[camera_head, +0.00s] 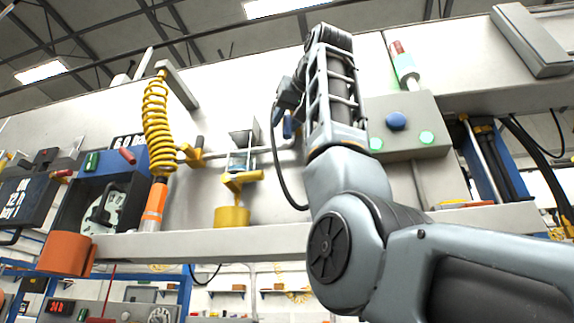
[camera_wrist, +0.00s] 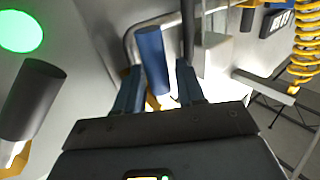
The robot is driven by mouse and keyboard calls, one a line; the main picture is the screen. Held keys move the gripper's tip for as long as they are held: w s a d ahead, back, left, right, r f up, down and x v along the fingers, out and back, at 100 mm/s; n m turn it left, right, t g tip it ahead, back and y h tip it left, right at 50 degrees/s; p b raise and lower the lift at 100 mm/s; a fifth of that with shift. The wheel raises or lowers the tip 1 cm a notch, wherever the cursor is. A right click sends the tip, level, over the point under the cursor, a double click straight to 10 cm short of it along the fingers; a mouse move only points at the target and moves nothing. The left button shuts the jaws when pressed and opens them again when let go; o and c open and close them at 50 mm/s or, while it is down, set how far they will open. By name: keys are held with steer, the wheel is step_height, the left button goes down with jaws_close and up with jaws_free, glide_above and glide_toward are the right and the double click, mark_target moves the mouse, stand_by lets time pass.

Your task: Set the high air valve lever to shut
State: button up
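A blue lever handle (camera_wrist: 151,50) stands between the two fingers of my gripper (camera_wrist: 158,72) in the wrist view. Part of a yellow valve body shows below it, mostly hidden by the fingers. My gripper is open. Its left finger is close to the handle, and a gap shows between the handle and the right finger. I cannot tell whether the left finger touches it. In the head view, my gripper (camera_head: 288,118) is at the wall pipe, largely hidden by my arm. No label shows which valve this is.
A dark handle (camera_wrist: 35,90) on another yellow fitting and a green light (camera_wrist: 20,31) are at left in the wrist view. A yellow coiled hose (camera_head: 158,125), yellow valve (camera_head: 192,152) and yellow fitting (camera_head: 238,184) are left of my arm. A grey button box (camera_head: 405,115) is at right.

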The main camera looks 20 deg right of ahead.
jaws_close()
steer(key=shift+s, duration=0.1)
stand_by(0.4)
